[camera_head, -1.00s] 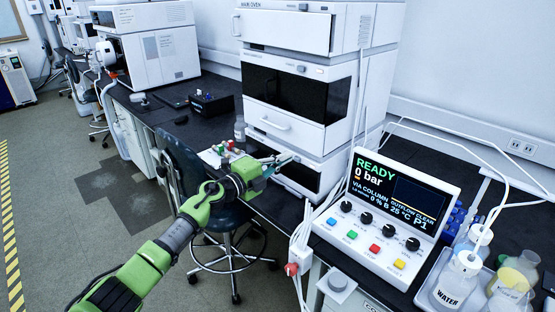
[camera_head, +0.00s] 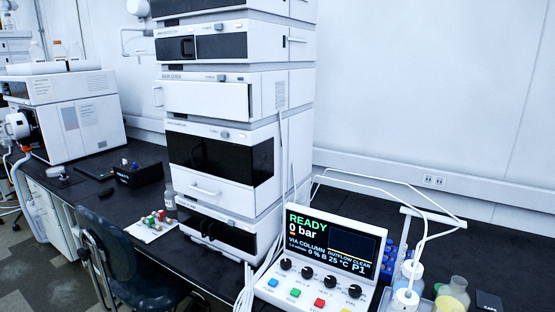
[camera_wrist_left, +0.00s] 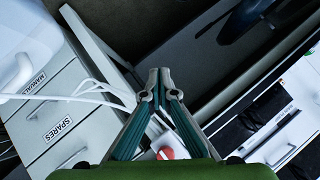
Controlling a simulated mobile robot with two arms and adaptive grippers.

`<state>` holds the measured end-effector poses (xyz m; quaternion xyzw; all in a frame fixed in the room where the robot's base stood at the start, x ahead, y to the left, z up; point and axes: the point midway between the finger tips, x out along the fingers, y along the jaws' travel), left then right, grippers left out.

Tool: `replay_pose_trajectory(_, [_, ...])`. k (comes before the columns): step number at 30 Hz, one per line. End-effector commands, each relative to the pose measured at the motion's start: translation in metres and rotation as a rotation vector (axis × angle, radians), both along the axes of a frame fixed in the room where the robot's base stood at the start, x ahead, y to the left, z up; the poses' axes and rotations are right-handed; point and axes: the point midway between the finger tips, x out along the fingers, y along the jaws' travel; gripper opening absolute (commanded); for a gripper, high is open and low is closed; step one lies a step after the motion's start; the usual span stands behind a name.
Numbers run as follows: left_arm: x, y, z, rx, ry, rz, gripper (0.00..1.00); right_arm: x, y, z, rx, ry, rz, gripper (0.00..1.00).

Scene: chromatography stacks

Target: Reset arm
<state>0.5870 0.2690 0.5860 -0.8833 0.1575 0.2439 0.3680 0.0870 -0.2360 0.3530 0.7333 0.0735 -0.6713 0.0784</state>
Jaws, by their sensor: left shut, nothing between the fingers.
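My left gripper (camera_wrist_left: 160,88) shows in the left wrist view with its two fingers together, shut and empty. It hangs in front of the bench, with a drawer labelled SPARES (camera_wrist_left: 58,128) to its left and white tubes beside it. A red and white fitting (camera_wrist_left: 167,150) lies beyond the fingers, partly hidden by them. Neither of my arms shows in the head view. My right gripper is in neither view.
The chromatography stack (camera_head: 220,185) stands on the black bench, with the control panel (camera_head: 330,265) reading READY, 0 bar at its right. Bottles (camera_head: 452,297) stand at the far right. A dark chair (camera_head: 105,250) stands before the bench at left.

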Motion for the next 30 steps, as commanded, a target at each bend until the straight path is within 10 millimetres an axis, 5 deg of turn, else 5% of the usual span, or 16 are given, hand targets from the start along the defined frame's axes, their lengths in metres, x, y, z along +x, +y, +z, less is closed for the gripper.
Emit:
replay_pose_trajectory(3, [-0.073,0.003,-0.066,-0.057,0.157,0.104,0.00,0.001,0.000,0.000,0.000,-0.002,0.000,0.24])
replay_pose_trajectory(9, [-0.202,0.001,-0.149,-0.131,0.404,0.267,0.00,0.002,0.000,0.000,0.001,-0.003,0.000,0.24])
replay_pose_trajectory(18, [-0.406,-0.019,-0.220,-0.212,0.750,0.490,0.00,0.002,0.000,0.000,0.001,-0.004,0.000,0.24])
replay_pose_trajectory(24, [-0.483,-0.032,-0.231,-0.236,0.876,0.571,0.00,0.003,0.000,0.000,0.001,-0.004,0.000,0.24])
replay_pose_trajectory(30, [-0.497,-0.034,-0.232,-0.240,0.899,0.585,0.00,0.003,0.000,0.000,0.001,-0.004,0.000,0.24])
